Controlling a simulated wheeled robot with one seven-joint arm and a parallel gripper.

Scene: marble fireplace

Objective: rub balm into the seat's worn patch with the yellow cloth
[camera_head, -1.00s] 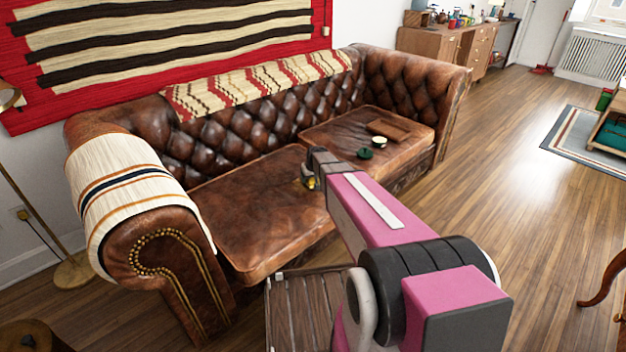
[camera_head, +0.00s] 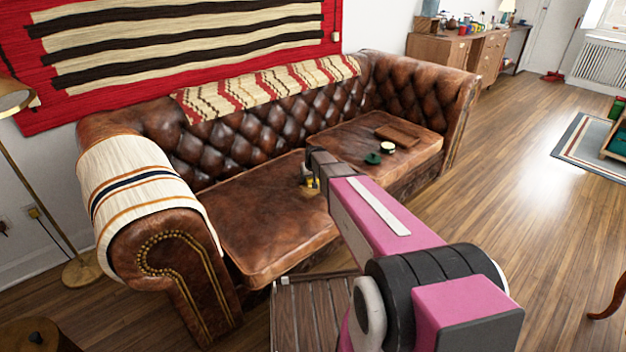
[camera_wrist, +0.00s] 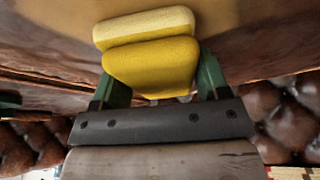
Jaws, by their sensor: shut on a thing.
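My gripper (camera_head: 310,184) is at the inner end of the brown leather sofa's left seat cushion (camera_head: 265,205), low over it. In the wrist view its green fingers (camera_wrist: 160,80) are shut on the folded yellow cloth (camera_wrist: 150,62). A paler tan area of leather (camera_wrist: 245,40) lies beyond the cloth; I cannot tell the worn patch's edges. Whether the cloth touches the leather is unclear. An open tin with pale contents (camera_head: 388,147) and a dark green lid (camera_head: 373,158) sit on the right cushion.
A brown flat object (camera_head: 398,134) lies behind the tin. A striped cream blanket (camera_head: 140,180) covers the left armrest, and a patterned throw (camera_head: 270,85) hangs over the backrest. A floor lamp (camera_head: 45,170) stands at the left.

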